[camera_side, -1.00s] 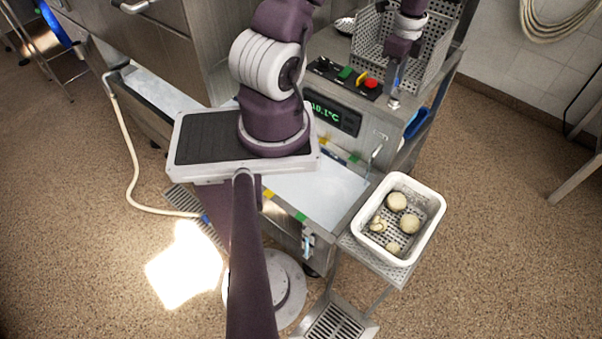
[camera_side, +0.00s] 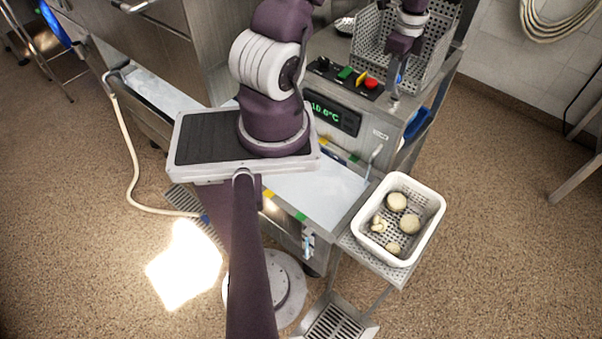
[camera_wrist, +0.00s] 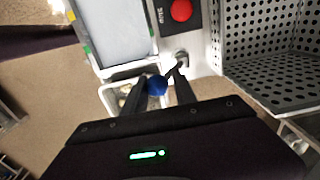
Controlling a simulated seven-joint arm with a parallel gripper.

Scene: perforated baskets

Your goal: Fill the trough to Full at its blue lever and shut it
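The trough (camera_side: 287,232) is a long steel tank with a pale, smooth surface inside; it also shows in the wrist view (camera_wrist: 79,33). Yellow and green marks sit along its rim. A round blue knob (camera_wrist: 157,86), seemingly the blue lever's end, lies between the fingers of my gripper (camera_wrist: 163,82). The fingers stand apart, with the knob nearer the left one; contact is unclear. In the side view my gripper (camera_side: 395,96) is small, at the panel's right end. The level in the trough cannot be read exactly.
A control box with a red button (camera_side: 371,84) stands left of my gripper. A perforated basket (camera_wrist: 270,50) is close on the right. A green display (camera_side: 326,112) reads about 10.6°C. A white basket of pale round pieces (camera_side: 375,250) stands at the trough's right end.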

